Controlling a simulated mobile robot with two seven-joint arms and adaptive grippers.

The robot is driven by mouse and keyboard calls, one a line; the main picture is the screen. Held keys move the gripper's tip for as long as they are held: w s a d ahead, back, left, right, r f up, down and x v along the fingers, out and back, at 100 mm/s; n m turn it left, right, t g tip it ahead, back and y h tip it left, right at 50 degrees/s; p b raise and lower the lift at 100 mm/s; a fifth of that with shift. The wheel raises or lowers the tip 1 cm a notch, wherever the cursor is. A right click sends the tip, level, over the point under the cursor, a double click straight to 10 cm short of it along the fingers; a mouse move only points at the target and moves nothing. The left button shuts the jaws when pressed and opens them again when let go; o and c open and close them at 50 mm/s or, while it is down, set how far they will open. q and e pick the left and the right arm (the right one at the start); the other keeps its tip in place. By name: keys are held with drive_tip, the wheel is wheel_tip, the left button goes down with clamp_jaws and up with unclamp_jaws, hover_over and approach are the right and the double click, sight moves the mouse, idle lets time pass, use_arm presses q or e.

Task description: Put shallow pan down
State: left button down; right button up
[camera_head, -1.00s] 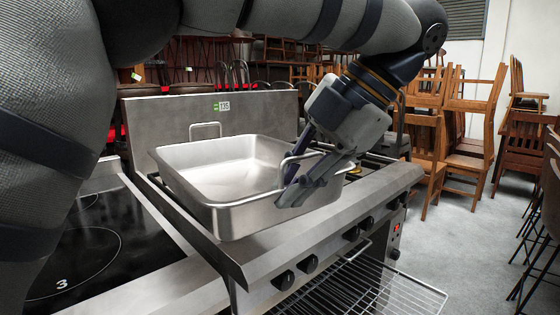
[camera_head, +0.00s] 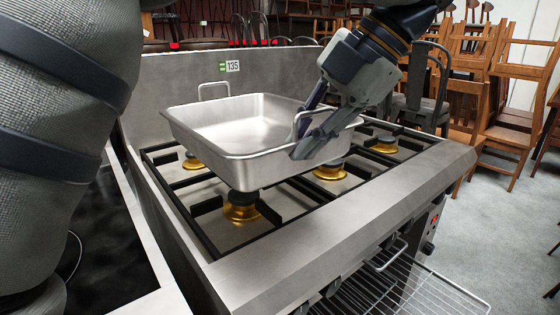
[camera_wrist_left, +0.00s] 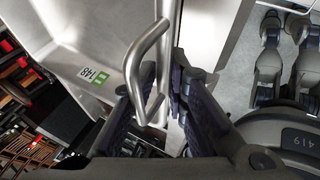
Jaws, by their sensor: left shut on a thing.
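The shallow pan (camera_head: 240,165) is a rectangular silver metal pan with a loop handle at each of two opposite sides. In the head view it is over the gas stove top (camera_head: 290,228), roughly level, with burners showing beneath and around it. My left gripper (camera_head: 306,140) is shut on the pan's right-hand handle. In the left wrist view the handle (camera_wrist_left: 146,60) shows between the fingers. Whether the pan's underside touches the grates is hard to tell; it looks raised above the front burner. My right gripper is not in view.
Burners with brass-coloured bases (camera_head: 241,207) and black grates surround the pan. A steel back panel (camera_head: 185,90) with a 135 label rises behind. A black cooktop (camera_head: 115,240) adjoins on the left. A wire rack (camera_head: 420,290) juts out below the stove front. Stacked wooden chairs (camera_head: 515,120) stand at right.

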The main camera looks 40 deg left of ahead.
use_arm(q)
drive_tip(key=a, duration=0.1)
drive_tip(key=w+a+f, duration=0.1)
drive_tip(key=a, duration=0.1)
drive_tip(key=a+f, duration=0.1)
drive_tip(key=a, duration=0.1)
drive_tip(key=shift+w+f, duration=0.15)
drive_tip(key=shift+w, duration=0.15)
drive_tip(key=a+f, duration=0.1)
drive_tip(key=f, duration=0.2)
drive_tip(key=w+a+f, duration=0.1)
drive_tip(key=a+f, duration=0.1)
drive_tip(key=f, duration=0.1)
drive_tip(key=w+a+f, duration=0.1)
drive_tip(key=f, duration=0.2)
drive_tip(key=shift+a, duration=0.3)
drive_tip(key=c, duration=1.6)
unclamp_jaws()
drive_tip(key=shift+s+d, duration=0.1)
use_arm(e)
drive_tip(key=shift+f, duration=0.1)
use_arm(q)
drive_tip(key=shift+o, duration=0.2)
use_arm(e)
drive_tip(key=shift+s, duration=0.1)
